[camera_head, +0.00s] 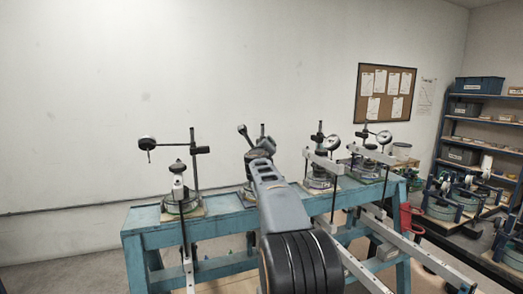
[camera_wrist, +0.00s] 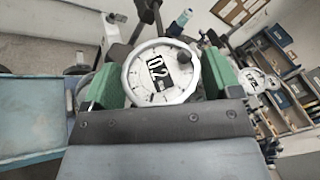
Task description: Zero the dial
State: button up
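In the wrist view a round dial (camera_wrist: 160,72) with a white face, dark tick marks and a grey rim fills the middle. A black label on its face reads about "0.2", tilted. A dark knob sits at its upper right rim. The green fingers of my gripper (camera_wrist: 163,80) stand on both sides of the dial, close to its rim. I cannot tell whether they touch it. In the head view my gripper (camera_head: 258,148) is at the second stand from the left on the blue bench (camera_head: 225,222) and hides most of that stand.
Long bars stick out from the bench front. A shelf rack (camera_head: 455,125) stands at the right. A pinboard (camera_head: 385,93) hangs behind.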

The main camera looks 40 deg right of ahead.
jog(key=c, duration=0.6)
jog(key=shift+f+b, duration=0.35)
jog(key=shift+b, duration=0.45)
jog(key=h+b, duration=0.1)
jog(key=m+h+b, duration=0.1)
jog(key=b, duration=0.1)
jog(key=shift+a+f+m, duration=0.1)
jog(key=shift+f+m, duration=0.15)
jog(key=shift+m, duration=0.05)
jog(key=m+g+h+b, duration=0.1)
jog(key=m+h+b, duration=0.1)
jog(key=shift+w+r+b, duration=0.1)
jog(key=shift+b, duration=0.25)
jog(key=shift+r+m+g+h+b, duration=0.3)
jog(key=shift+m+g+h+b, duration=0.25)
jog(key=shift+m+h, duration=0.35)
jog(key=shift+g, duration=0.25)
jog(key=o, duration=1)
jog(key=shift+c, duration=0.2)
